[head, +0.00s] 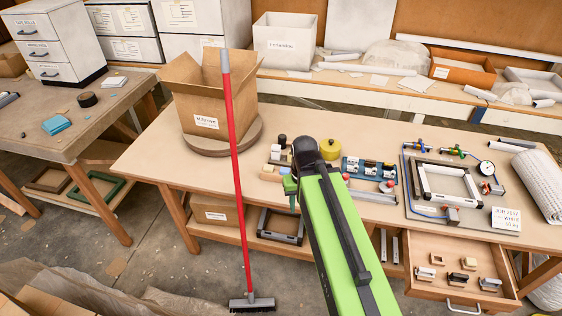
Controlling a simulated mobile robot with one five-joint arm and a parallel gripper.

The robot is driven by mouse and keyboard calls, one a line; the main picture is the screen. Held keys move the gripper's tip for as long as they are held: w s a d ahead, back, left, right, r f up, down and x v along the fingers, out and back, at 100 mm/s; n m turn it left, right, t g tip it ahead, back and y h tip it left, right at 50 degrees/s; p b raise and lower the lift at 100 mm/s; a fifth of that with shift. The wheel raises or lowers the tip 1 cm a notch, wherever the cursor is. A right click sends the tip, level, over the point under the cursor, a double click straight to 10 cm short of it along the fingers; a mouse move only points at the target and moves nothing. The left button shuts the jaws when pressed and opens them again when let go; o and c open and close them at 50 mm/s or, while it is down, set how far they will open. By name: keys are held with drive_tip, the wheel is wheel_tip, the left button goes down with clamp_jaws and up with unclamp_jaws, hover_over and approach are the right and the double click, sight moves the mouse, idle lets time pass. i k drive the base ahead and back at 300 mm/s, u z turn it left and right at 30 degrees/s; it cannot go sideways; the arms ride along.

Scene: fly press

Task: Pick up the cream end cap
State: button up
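Several small end caps lie in the open drawer (450,290) at the lower right. Small cream and black pieces (275,153) also stand on the bench, left of my arm's end. I cannot tell for sure which piece is the cream end cap. My arm hides part of the bench.
A cardboard box (208,100) stands on a round turntable (225,140) at the bench's left. A red-handled broom (236,170) stands upright before the bench. A yellow round part (331,149), a blue fixture (370,168) and a metal frame (447,182) occupy the bench top.

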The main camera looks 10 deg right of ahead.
sight(470, 262)
drive_tip(key=k, duration=0.85)
drive_tip(key=z, duration=0.15)
drive_tip(key=i, duration=0.9)
drive_tip(key=u, duration=0.55)
drive_tip(key=k, duration=0.95)
drive_tip(key=z, duration=0.5)
drive_tip(key=i, duration=1)
drive_tip(key=z, duration=0.05)
